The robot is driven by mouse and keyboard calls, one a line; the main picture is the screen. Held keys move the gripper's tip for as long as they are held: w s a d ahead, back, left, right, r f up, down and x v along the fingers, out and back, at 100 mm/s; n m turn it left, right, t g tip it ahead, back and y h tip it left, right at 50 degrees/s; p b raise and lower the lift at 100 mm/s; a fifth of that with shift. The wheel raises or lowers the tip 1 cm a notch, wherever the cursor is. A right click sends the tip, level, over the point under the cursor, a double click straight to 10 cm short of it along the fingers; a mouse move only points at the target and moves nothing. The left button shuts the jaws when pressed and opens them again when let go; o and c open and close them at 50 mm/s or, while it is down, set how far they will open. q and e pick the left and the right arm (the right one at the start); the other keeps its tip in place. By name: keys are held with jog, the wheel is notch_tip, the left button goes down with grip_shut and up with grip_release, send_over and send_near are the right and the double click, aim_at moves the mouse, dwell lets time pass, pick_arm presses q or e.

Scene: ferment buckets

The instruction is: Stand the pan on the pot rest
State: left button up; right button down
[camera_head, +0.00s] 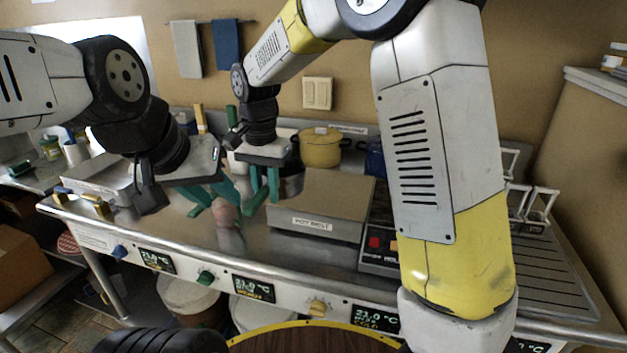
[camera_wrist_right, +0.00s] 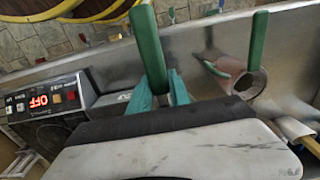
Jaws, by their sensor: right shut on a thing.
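The pan (camera_head: 291,184) is grey metal and partly hidden behind my right gripper (camera_head: 262,186), beside the left edge of the pot rest. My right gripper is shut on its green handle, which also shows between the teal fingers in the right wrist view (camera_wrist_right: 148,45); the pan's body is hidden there. The pot rest (camera_head: 315,205) is a flat grey box with a label on its front, and its top is bare. My left gripper (camera_head: 213,193) is to the left over the counter, its teal fingers apart near a pinkish round vessel (camera_head: 228,213).
A yellow pot (camera_head: 320,148) stands at the back. White wire racks (camera_head: 538,208) stand at far right. Both grippers are close together.

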jog(key=w+d, duration=0.2)
jog(key=d, duration=0.1)
jog(key=w+d, duration=0.3)
jog(key=d, duration=0.1)
jog(key=w+d+f, duration=0.1)
jog(key=w+d, duration=0.1)
jog(key=d, duration=0.1)
jog(key=shift+w+d+f, duration=0.1)
jog(key=shift+w+d, duration=0.1)
jog(key=shift+w, duration=0.15)
jog(key=shift+a+f, duration=0.1)
jog(key=shift+f, duration=1.6)
jog(key=shift+s+f, duration=0.1)
jog(key=shift+f, duration=0.1)
jog(key=c, duration=1.2)
grip_release()
